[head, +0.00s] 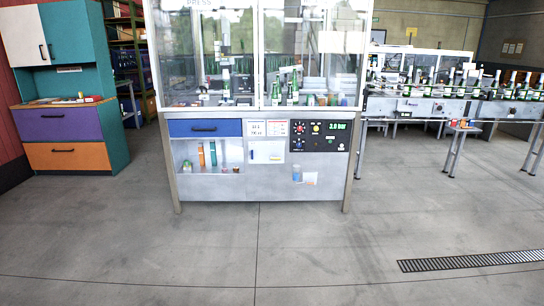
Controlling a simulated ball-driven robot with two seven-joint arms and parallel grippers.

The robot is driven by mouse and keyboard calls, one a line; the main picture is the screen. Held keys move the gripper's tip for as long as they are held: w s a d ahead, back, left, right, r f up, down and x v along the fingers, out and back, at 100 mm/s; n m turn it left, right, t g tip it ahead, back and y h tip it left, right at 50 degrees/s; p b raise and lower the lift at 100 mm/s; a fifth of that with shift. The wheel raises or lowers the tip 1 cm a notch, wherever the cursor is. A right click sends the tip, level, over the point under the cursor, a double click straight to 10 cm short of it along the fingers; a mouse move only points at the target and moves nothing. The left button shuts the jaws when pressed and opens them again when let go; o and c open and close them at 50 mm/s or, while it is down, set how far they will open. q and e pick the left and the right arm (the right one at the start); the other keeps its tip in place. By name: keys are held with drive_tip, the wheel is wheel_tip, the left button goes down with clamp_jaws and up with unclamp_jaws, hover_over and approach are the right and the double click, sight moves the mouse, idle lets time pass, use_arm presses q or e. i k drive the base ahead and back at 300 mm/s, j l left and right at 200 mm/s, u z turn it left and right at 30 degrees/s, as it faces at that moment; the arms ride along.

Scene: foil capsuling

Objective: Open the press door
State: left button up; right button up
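The press (215,155) stands ahead of me, a grey metal cabinet on legs with a glazed enclosure on top. Its glass front has two panels, a left door panel (190,45) and a right panel (310,40), meeting at a pale upright post near the middle. Both panels look closed. Through the glass I see a press head (226,75) and several green bottles. A door handle is too small to make out. Neither of my grippers is in view.
A control panel (320,136) reads 2.0 bar, beside a blue drawer (205,128). A coloured cupboard (65,140) stands left. A conveyor (430,106) with bottles runs right. The floor (250,250) before the press is clear, with a drain grate (470,261) at right.

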sight(187, 2)
drive_tip(key=i, duration=2.8)
